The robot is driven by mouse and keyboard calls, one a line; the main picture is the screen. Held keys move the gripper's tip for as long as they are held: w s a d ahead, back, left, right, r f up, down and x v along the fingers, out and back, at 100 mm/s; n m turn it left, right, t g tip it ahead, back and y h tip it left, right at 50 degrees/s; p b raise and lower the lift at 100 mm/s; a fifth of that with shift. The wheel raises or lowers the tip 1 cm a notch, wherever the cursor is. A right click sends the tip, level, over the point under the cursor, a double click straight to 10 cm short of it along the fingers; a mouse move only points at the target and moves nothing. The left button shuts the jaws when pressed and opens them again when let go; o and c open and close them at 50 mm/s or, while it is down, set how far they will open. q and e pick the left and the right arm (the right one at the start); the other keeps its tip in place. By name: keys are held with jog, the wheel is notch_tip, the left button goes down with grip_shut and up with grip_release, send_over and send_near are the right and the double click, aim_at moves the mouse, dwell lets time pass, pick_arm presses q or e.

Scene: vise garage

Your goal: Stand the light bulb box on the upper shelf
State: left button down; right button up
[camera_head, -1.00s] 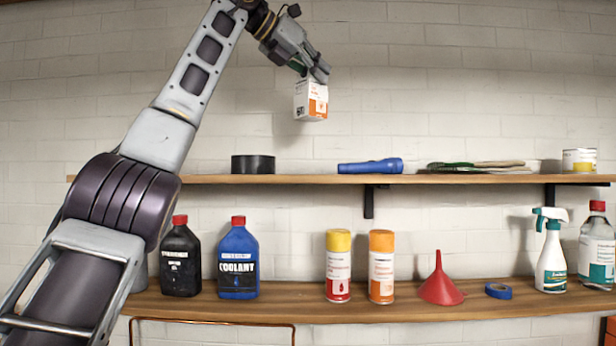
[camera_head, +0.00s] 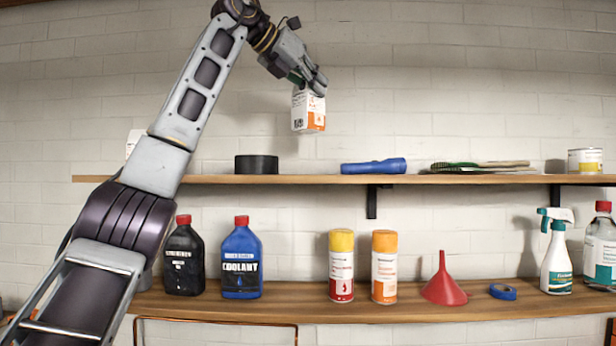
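The light bulb box (camera_head: 308,110) is a small white and orange carton. My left gripper (camera_head: 312,88) is shut on its top and holds it nearly upright in the air. The box is above the upper shelf (camera_head: 310,179), over the space between the black tape roll and the blue flashlight, with a clear gap beneath it. The fingers partly hide the top of the box. My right gripper is out of view.
On the upper shelf are a black tape roll (camera_head: 257,164), a blue flashlight (camera_head: 373,166), gloves (camera_head: 480,167) and a can (camera_head: 585,161). Shelf between roll and flashlight is bare. The lower shelf (camera_head: 400,308) holds bottles, spray cans and a red funnel (camera_head: 443,281).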

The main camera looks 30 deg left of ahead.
aim_at(320, 130)
pick_arm(q)
jog(key=shift+f, duration=0.1)
jog(key=shift+f, duration=3)
jog(key=shift+f, duration=1.9)
jog(key=shift+f, duration=0.1)
